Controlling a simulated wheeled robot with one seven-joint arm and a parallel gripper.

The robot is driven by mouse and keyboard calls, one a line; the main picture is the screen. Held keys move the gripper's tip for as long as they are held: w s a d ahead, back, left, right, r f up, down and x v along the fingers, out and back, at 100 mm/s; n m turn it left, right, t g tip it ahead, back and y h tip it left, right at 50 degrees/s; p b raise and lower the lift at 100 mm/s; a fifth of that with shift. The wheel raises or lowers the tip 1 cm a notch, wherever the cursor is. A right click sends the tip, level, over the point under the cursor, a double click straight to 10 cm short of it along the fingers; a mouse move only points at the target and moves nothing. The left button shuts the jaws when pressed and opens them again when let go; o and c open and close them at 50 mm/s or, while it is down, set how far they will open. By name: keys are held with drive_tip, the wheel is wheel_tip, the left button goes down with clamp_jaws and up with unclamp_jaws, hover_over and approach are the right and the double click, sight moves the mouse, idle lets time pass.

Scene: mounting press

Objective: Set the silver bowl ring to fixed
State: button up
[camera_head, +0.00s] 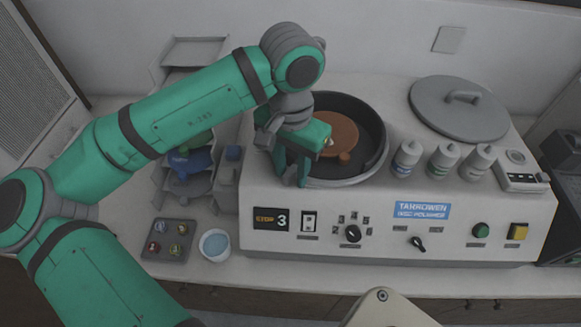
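The silver bowl ring (352,181) runs around the dark round bowl on top of the white polishing machine (400,255). Inside the bowl lies a brown disc (340,132) with a small round knob near its front edge. My gripper (292,180) points down at the left front of the bowl, by the ring. Its two green fingers stand apart, so it looks open. The hand and fingers hide the left part of the ring, and I cannot tell whether they touch it. I can make out no marking of the ring's setting.
A round grey lid (458,112) lies behind right. Several bottles (441,161) stand right of the bowl. The front panel has a selector knob (352,233), a black lever (417,243) and a green button (480,230). A sample tray (169,240) and a cup (214,245) stand at left.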

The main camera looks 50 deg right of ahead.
sight(291, 172)
wheel_tip(291, 172, up, 11)
idle(0.6)
